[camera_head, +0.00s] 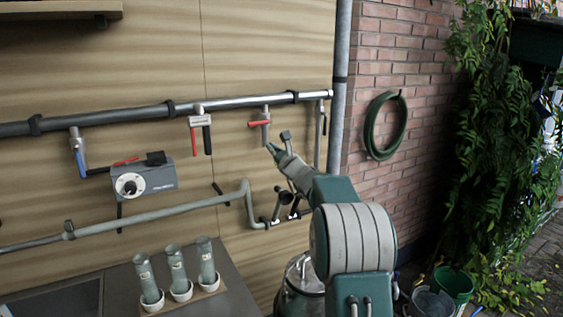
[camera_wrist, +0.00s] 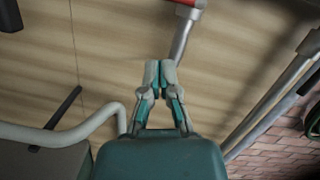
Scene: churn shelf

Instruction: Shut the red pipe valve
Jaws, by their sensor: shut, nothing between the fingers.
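A red-handled valve (camera_head: 258,123) sits on a short grey drop pipe (camera_head: 266,136) under the horizontal pipe. Its lever points left, across the drop pipe. In the wrist view a bit of the red part (camera_wrist: 187,3) shows at the top edge, above the drop pipe (camera_wrist: 183,35); most of it is out of frame. My gripper (camera_head: 270,148) is just below the drop pipe's lower end, apart from the red lever. In the wrist view my gripper (camera_wrist: 160,64) has its fingertips together, with nothing between them.
Further left hang a valve with red (camera_head: 193,140) and black levers and a blue-lever valve (camera_head: 79,162). A grey box (camera_head: 150,181) is on the wall below. A bent lower pipe (camera_head: 246,196) and a vertical downpipe (camera_head: 341,80) flank my gripper. A hose (camera_head: 371,128) hangs right.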

